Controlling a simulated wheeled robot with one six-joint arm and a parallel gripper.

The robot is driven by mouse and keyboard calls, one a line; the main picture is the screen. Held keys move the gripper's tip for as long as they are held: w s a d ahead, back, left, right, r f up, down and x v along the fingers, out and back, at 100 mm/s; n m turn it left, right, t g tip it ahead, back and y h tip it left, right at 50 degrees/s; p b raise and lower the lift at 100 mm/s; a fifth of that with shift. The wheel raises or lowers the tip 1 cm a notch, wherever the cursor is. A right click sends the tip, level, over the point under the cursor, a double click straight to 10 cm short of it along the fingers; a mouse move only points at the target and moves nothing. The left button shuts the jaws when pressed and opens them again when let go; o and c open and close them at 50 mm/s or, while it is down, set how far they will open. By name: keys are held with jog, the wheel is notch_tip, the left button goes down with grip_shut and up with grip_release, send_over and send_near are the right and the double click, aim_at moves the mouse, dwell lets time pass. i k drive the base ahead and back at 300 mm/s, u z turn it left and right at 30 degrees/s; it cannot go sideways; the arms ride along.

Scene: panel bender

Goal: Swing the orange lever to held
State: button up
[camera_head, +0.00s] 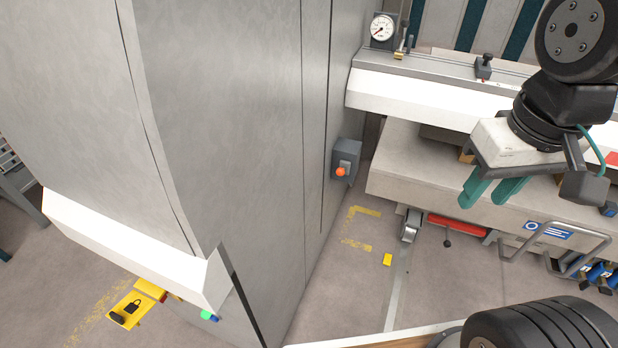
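The orange lever shows as a small orange knob (341,172) on a dark grey box (347,154). The box is fixed to the side of the tall grey machine cabinet (240,120). The lever's marked positions are too small to read. My gripper (484,201) has two teal fingers and hangs at the right, pointing down and to the left. The fingers are apart with nothing seen between them. The gripper is clear of the lever, well to its right in the picture.
A white-edged machine bed (430,100) carries a round gauge (382,28) and small clamps. A pale beam (400,168) with a metal handle (560,246) lies below it. A yellow block (387,259) is on the floor. A yellow lock plate (132,309) is at lower left.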

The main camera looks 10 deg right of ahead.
aim_at(340, 171)
jog(key=u, duration=0.05)
jog(key=i, duration=0.5)
jog(key=u, duration=0.85)
jog(key=k, duration=0.8)
jog(key=z, duration=0.8)
jog(key=i, duration=0.45)
jog(key=u, duration=0.15)
